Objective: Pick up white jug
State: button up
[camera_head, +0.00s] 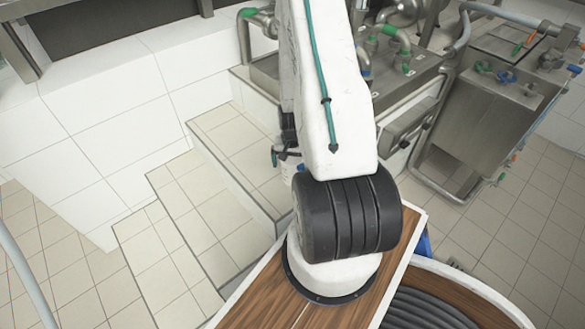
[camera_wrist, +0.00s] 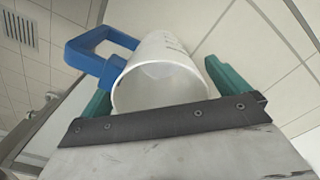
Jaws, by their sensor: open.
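The white jug (camera_wrist: 158,88) has a blue handle (camera_wrist: 88,50) and shows in the wrist view with its open mouth toward the camera. My gripper (camera_wrist: 160,82) is open, with one green finger on each side of the jug. The left finger is close by the jug's wall, below the handle. The right finger is close by the opposite wall. I cannot tell whether either finger touches it. In the head view my arm hides most of the gripper and jug area.
A tiled step (camera_head: 235,140) lies beside and behind my arm. White tiled walls (camera_head: 110,120) stand at left. Metal machinery with pipes and valves (camera_head: 495,110) stands at the back right. Tiled floor (camera_head: 530,240) is clear at right.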

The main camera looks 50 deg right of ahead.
jog(key=shift+f, duration=0.15)
jog(key=c, duration=1.1)
